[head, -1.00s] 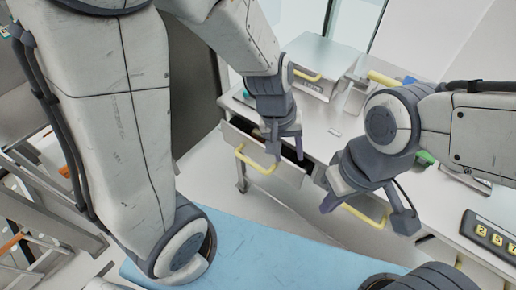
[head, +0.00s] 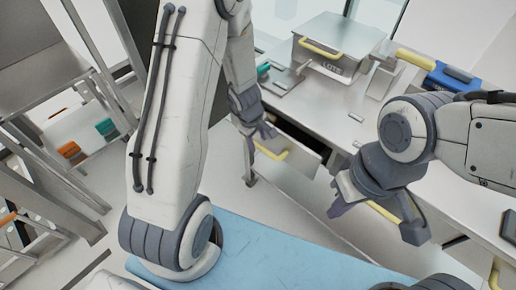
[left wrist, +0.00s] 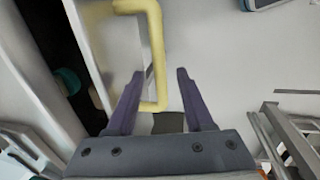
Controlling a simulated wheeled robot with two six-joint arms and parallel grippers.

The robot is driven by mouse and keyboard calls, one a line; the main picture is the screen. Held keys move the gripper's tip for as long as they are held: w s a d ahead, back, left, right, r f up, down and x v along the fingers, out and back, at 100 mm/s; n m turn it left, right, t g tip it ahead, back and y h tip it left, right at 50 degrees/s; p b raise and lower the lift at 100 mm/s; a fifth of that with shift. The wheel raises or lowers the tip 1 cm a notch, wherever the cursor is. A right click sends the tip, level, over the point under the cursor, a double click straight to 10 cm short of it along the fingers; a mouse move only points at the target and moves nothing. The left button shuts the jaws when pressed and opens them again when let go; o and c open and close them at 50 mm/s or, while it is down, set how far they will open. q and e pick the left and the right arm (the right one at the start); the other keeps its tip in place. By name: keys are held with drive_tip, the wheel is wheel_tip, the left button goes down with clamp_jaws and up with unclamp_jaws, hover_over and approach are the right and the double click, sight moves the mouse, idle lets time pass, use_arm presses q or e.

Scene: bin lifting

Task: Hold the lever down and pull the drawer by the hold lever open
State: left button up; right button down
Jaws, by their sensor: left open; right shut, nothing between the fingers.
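The left drawer (head: 301,157) stands partly open, with its dark inside showing. Its yellow handle (head: 271,151) is on the front. My left gripper (head: 262,134) is open at the left end of that handle. In the left wrist view, the yellow handle (left wrist: 156,45) reaches down between my spread left fingers (left wrist: 160,100); I cannot tell whether they touch it. My right gripper (head: 376,219) is shut and empty, in front of a second yellow handle (head: 384,211). I cannot make out which part is the hold lever.
A grey box (head: 336,48) with a yellow handle stands on the worktop (head: 322,107). A blue case (head: 452,79) lies at the back right. A light blue surface (head: 262,252) is in front. A metal frame stands at the left.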

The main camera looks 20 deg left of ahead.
use_arm(q)
drive_tip(key=shift+w+f+b, duration=0.15)
drive_tip(key=shift+f+b, duration=0.15)
drive_tip(key=shift+f, duration=0.6)
drive_tip(key=shift+d, duration=0.1)
clamp_jaws()
idle(0.8)
